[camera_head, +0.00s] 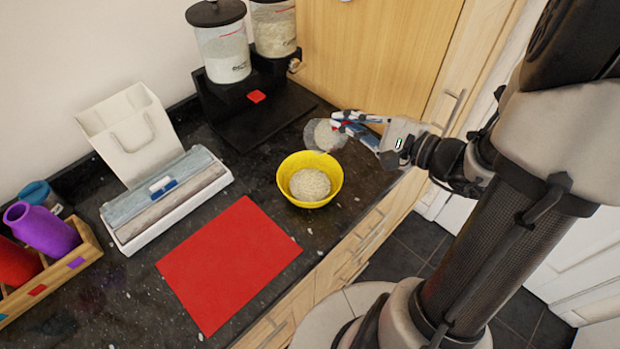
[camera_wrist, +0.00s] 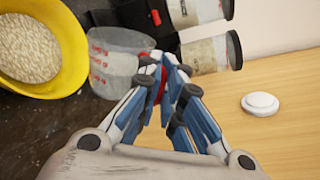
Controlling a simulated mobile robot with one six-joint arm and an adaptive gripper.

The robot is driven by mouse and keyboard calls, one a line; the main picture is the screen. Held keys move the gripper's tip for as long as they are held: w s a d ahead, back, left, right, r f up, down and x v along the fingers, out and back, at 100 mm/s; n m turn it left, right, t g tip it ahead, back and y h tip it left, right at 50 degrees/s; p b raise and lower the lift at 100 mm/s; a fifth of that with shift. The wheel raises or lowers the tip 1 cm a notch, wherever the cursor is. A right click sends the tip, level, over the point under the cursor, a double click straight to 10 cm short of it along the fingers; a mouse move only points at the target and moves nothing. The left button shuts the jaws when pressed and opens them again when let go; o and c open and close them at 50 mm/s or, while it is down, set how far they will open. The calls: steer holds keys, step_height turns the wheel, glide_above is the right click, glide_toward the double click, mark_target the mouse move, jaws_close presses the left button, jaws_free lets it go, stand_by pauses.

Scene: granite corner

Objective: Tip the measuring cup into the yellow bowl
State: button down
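The clear measuring cup (camera_head: 322,137) with red markings is beside the yellow bowl, on its far right side, and looks whitish inside. It also shows in the wrist view (camera_wrist: 112,65). My gripper (camera_head: 340,122) reaches in from the right, its fingers closed around the cup's red handle (camera_wrist: 158,80). The yellow bowl (camera_head: 284,188) stands on the dark counter with a pale grain heap (camera_head: 310,184) in it; the bowl is at the upper left in the wrist view (camera_wrist: 72,78). I cannot tell exactly how far the cup is tilted or whether it touches the counter.
Two grain dispensers (camera_head: 224,52) on a black stand (camera_head: 262,122) are behind the cup. A red mat (camera_head: 230,262) lies in front left of the bowl. A white box with cloths (camera_head: 168,200), a white bag (camera_head: 130,135) and a wooden rack (camera_head: 88,248) fill the left.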

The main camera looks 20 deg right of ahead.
steer(key=m+p, duration=0.1)
steer(key=d+f+m+p, duration=0.1)
steer(key=m, duration=0.1)
steer(key=w+d+m+y+p, duration=0.1)
steer(key=shift+f+m, duration=0.3)
steer(key=m, duration=0.1)
steer(key=f+m, duration=0.1)
steer(key=f+m+y+p, duration=0.1)
steer(key=shift+d+f+m, duration=0.25)
steer(key=shift+m, duration=0.15)
steer(key=shift+a+f+m+t, duration=0.1)
steer(key=shift+f+m+t, duration=0.3)
steer(key=shift+f+m, duration=0.65)
